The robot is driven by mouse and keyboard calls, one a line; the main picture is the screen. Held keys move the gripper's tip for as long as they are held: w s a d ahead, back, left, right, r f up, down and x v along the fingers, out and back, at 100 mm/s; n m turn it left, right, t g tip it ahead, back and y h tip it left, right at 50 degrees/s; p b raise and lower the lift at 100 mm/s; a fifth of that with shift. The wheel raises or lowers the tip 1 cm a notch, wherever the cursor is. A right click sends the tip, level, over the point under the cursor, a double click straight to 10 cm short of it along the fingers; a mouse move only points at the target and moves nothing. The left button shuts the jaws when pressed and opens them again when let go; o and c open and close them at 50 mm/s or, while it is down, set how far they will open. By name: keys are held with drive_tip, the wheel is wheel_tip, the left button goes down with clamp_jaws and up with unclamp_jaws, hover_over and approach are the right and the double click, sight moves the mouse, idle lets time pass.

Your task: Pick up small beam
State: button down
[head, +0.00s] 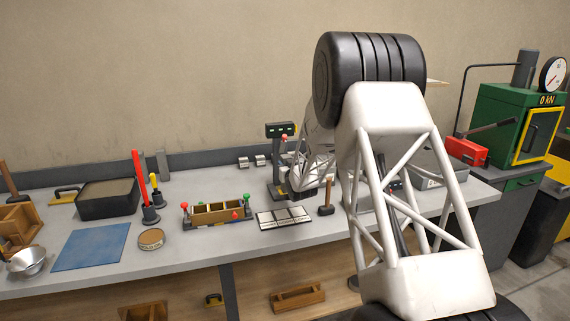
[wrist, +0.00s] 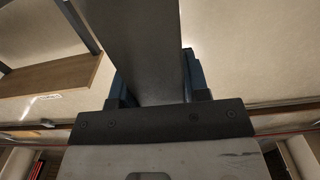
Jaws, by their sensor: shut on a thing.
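In the wrist view my gripper (wrist: 157,82) is shut on a plain grey beam (wrist: 140,45), which runs up and out of the top of the picture between the dark blue fingers. The far end of the beam is out of view. In the head view my white lattice arm with black joints fills the right of the middle and hides most of the gripper, so the held beam cannot be made out there.
The grey workbench (head: 190,258) carries a three-part wooden mould (head: 217,212), a small plate set (head: 284,218), a mallet (head: 327,197), a display stand (head: 280,160), a dark tray (head: 108,198) and a blue mat (head: 90,246). A green press (head: 505,120) stands right.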

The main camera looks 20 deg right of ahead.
drive_tip(key=s+a+r, duration=0.1)
drive_tip(key=s, duration=0.8)
drive_tip(key=shift+s+a, duration=0.2)
drive_tip(key=shift+s, duration=0.15)
drive_tip(key=shift+s, duration=0.1)
idle(0.4)
drive_tip(key=s, duration=1.5)
drive_tip(key=shift+d, duration=0.3)
drive_tip(key=shift+w+f, duration=0.1)
drive_tip(key=w+d+f, duration=0.1)
drive_tip(key=w+d, duration=0.1)
drive_tip(key=w, duration=1.3)
drive_tip(key=shift+w+d+f, duration=0.25)
drive_tip(key=shift+w+d, duration=0.1)
drive_tip(key=shift+d, duration=0.05)
drive_tip(key=shift+f, duration=1.75)
drive_tip(key=shift+f, duration=0.15)
